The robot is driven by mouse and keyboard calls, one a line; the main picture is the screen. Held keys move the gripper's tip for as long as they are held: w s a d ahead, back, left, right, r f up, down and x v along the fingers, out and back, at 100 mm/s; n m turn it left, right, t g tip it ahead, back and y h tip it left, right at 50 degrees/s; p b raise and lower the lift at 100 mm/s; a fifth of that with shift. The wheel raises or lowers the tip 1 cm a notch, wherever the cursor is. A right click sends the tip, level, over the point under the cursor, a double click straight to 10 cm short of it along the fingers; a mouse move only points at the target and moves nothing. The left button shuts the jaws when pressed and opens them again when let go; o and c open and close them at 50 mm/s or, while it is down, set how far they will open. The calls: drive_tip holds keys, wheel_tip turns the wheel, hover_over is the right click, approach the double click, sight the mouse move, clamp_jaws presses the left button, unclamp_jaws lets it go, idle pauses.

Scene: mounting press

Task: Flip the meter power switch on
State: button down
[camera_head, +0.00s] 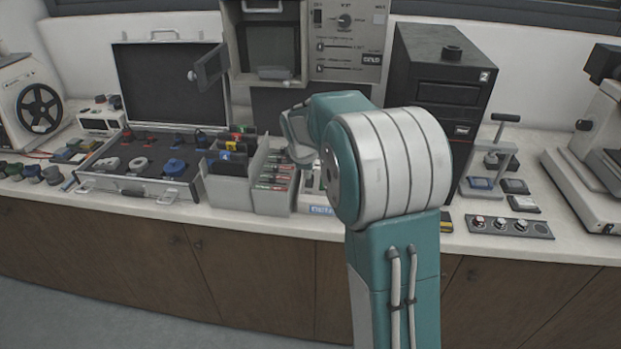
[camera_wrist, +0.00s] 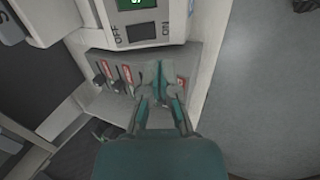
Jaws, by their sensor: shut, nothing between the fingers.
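The meter is a white box (camera_wrist: 172,16) with a green display (camera_wrist: 136,4), at the top of the wrist view. Its power switch (camera_wrist: 141,33) is a dark rocker between the printed words OFF on the left and ON on the right. Which side is pressed is too small to tell. My gripper (camera_wrist: 163,66) is shut and empty, its fingertips just below and to the right of the switch in the picture. I cannot tell whether they touch the meter. In the head view my own arm hides the gripper and most of the meter area.
A grey rack with red-labelled items (camera_wrist: 103,72) lies close beside the fingers. In the head view a grey bin (camera_head: 228,190), an open case (camera_head: 128,190) and a dark tower (camera_head: 440,75) stand around my arm on the white counter. Floor (camera_wrist: 265,90) is clear at right.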

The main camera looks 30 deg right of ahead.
drive_tip(key=s+a+r, duration=0.3)
drive_tip(key=r, duration=0.2)
drive_tip(key=shift+s+r, duration=0.15)
drive_tip(key=shift+r, duration=0.1)
drive_tip(key=shift+d, duration=0.2)
